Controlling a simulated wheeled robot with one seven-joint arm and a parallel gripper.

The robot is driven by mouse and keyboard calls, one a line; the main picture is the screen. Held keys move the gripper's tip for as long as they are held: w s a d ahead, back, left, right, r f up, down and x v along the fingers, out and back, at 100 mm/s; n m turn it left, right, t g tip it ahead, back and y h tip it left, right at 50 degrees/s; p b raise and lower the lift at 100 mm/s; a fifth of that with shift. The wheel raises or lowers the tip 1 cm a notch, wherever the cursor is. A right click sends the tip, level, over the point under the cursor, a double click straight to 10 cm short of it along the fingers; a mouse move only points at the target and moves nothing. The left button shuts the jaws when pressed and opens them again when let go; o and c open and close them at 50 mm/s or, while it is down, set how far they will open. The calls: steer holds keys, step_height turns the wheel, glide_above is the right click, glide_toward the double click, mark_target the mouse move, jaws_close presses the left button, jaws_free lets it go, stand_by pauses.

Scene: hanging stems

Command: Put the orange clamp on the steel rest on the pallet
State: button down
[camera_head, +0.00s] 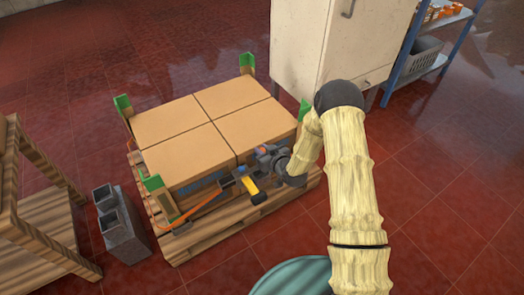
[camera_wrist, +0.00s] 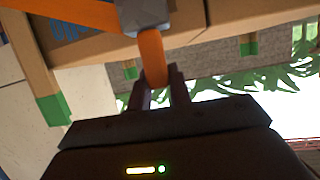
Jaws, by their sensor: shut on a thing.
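My gripper (camera_head: 265,155) is at the front right side of the boxes on the wooden pallet (camera_head: 205,242). In the wrist view its two fingers (camera_wrist: 160,85) are shut on an orange piece (camera_wrist: 152,55), which I take for the orange clamp. A grey metal fitting (camera_wrist: 145,14) sits just beyond it, with an orange band (camera_wrist: 75,12) running to the left.
Cardboard boxes (camera_head: 200,118) with green corner pieces (camera_head: 152,183) fill the pallet. An orange strap (camera_head: 205,203) hangs along the front. Grey blocks (camera_head: 118,225) and a wooden stand (camera_head: 40,215) are left. A cream cabinet (camera_head: 330,40) and blue shelf (camera_head: 415,65) stand behind.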

steer(key=s+d+f+m+t+h, duration=0.1)
steer(key=s+d+m+h, duration=0.1)
steer(key=d, duration=0.6)
steer(key=s+d+f+m+t+h, duration=0.1)
steer(key=d+m+h, duration=0.3)
steer(key=d, duration=0.5)
steer(key=shift+s+h, duration=0.55)
steer(key=shift+h, duration=0.15)
steer(key=shift+w+d, duration=0.1)
steer(key=shift+d, duration=0.05)
